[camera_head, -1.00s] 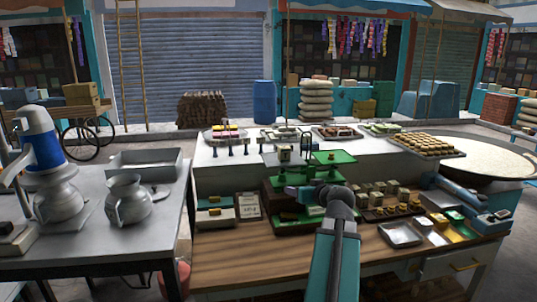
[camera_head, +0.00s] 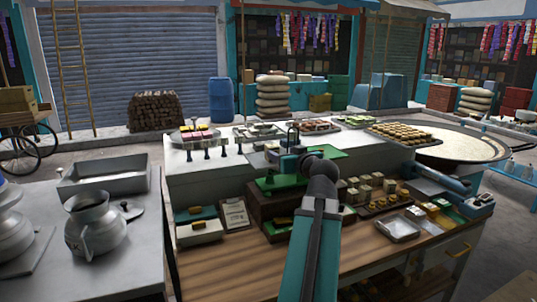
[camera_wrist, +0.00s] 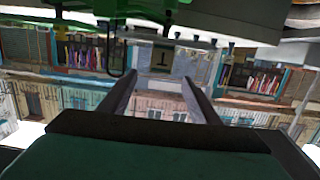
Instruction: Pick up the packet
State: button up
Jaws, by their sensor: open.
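I cannot tell for sure which item is the packet. Small coloured packets (camera_head: 437,214) lie at the right of the wooden counter (camera_head: 240,258), beside a metal tray. Cream block-shaped packs (camera_head: 371,186) stand left of them, behind a dark tray of brown pieces. My gripper (camera_head: 288,163) is over the middle of the counter, near the green scale, partly hidden by my arm. In the wrist view, my gripper (camera_wrist: 158,88) has its two fingers apart with nothing between them. No packet shows clearly there.
A metal tray (camera_head: 398,229) lies at front right. A wide pan (camera_head: 450,148) is at the back right. A metal jug (camera_head: 94,226) stands on the left table. The counter's front left is bare.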

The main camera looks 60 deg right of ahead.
aim_at(275, 149)
jog(key=shift+w, duration=0.15)
jog(key=p+x, duration=0.2)
jog(key=x, duration=0.5)
jog(key=shift+d, duration=0.15)
jog(key=shift+w+d+f, duration=0.2)
jog(key=shift+w+d, duration=0.1)
jog(key=shift+w, duration=0.2)
jog(key=shift+p+x, duration=1.4)
jog(key=shift+x, duration=1.25)
jog(key=shift+a+f, duration=0.1)
jog(key=shift+c, duration=0.4)
